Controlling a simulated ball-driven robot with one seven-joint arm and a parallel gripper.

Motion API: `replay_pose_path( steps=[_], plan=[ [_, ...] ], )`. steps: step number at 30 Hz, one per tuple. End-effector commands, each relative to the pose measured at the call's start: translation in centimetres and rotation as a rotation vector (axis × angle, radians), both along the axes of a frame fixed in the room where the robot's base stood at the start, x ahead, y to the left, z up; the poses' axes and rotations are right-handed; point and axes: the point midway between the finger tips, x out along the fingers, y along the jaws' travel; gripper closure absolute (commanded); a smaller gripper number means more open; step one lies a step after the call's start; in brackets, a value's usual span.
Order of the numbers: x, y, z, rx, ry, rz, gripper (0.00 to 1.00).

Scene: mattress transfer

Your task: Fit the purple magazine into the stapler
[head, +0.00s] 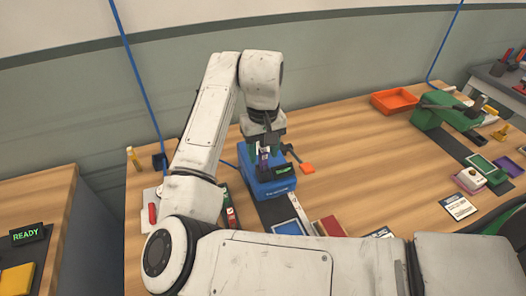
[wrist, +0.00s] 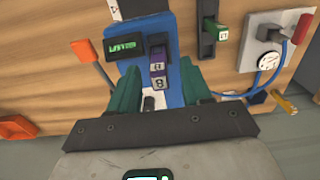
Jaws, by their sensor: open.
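A blue machine (head: 268,188) with a small lit green display stands on the wooden table below my arm. I take it to be the stapler. It also shows in the wrist view (wrist: 178,45). The purple magazine (wrist: 157,68), with pale markings, lies at the machine's slot beside the display. In the head view the magazine (head: 264,154) is mostly hidden by my gripper (head: 265,150). In the wrist view my gripper (wrist: 159,88) is open, its green fingers on either side of the magazine's near end. I cannot tell whether the magazine is fully seated.
An orange-tipped lever (wrist: 82,50) is left of the machine. A black holder with a green piece (wrist: 221,33) and a dial board (wrist: 268,60) with a blue hose are to its right. A green machine (head: 445,112) and an orange tray (head: 394,100) stand farther right.

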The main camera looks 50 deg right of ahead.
Motion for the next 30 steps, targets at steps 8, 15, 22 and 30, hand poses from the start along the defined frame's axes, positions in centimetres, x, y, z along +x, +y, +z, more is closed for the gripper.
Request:
replay_pose_path(
  steps=[8,15,22,30],
  plan=[
    [0.1,0.0,5.4,0.001,-0.007,-0.003,0.51],
    [0.1,0.0,9.6,0.0,-0.005,-0.002,0.51],
    [0.0,-0.1,11.3,-0.001,-0.001,-0.001,0.51],
    [0.0,0.0,11.5,-0.001,0.0,-0.001,0.51]
  ],
)
